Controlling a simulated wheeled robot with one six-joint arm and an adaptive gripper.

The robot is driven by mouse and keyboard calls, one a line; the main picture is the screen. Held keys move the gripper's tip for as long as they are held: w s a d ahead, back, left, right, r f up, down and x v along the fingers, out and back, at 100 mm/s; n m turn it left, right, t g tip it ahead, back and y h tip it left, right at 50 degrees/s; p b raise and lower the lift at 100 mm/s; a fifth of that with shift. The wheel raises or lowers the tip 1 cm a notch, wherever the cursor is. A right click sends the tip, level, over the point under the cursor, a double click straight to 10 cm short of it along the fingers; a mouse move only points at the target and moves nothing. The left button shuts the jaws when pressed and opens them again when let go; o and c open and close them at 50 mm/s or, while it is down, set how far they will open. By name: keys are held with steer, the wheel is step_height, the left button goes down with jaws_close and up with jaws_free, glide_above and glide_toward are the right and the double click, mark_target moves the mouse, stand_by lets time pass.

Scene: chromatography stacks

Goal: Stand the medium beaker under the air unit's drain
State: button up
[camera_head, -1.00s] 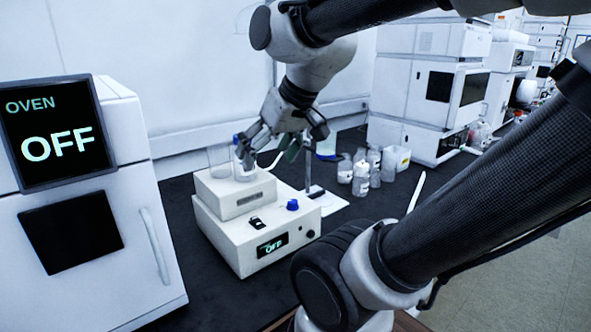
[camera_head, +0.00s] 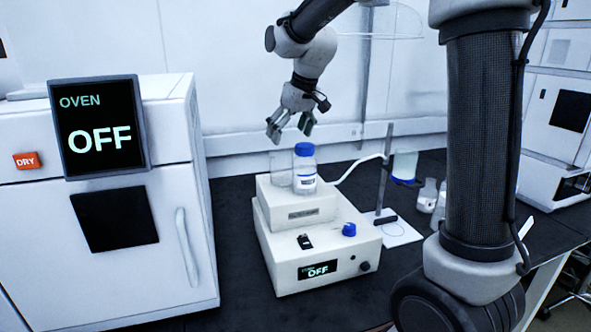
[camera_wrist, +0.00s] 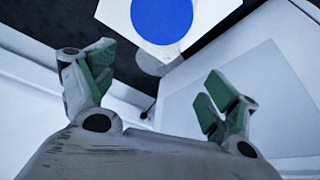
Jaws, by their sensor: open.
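My gripper (camera_head: 291,130) hangs open and empty above a clear bottle with a blue cap (camera_head: 304,170), apart from it. The bottle stands upright on the raised top of a cream instrument reading OFF (camera_head: 296,211). A clear glass vessel (camera_head: 279,172), beaker-like and faint, stands just left of the bottle. I cannot tell whether it is the medium beaker. In the wrist view my gripper's fingers (camera_wrist: 160,92) are spread, and a blue disc (camera_wrist: 162,18), apparently the bottle's cap, lies beyond them. I cannot pick out the air unit or its drain.
The oven (camera_head: 110,230), display OFF, stands at the left. A rod stand (camera_head: 384,175) and a clear vessel with blue at its base (camera_head: 404,168) are behind the instrument's right side. Small bottles (camera_head: 428,195) stand farther right. My arm covers part of the bench there.

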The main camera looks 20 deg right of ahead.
mark_target(282, 153)
steer(key=shift+w+a+f, duration=0.1)
steer(key=shift+w+f, duration=0.25)
steer(key=shift+f, duration=0.05)
steer(key=x, duration=0.7)
steer(key=shift+w, duration=0.1)
steer(key=c, duration=1.5)
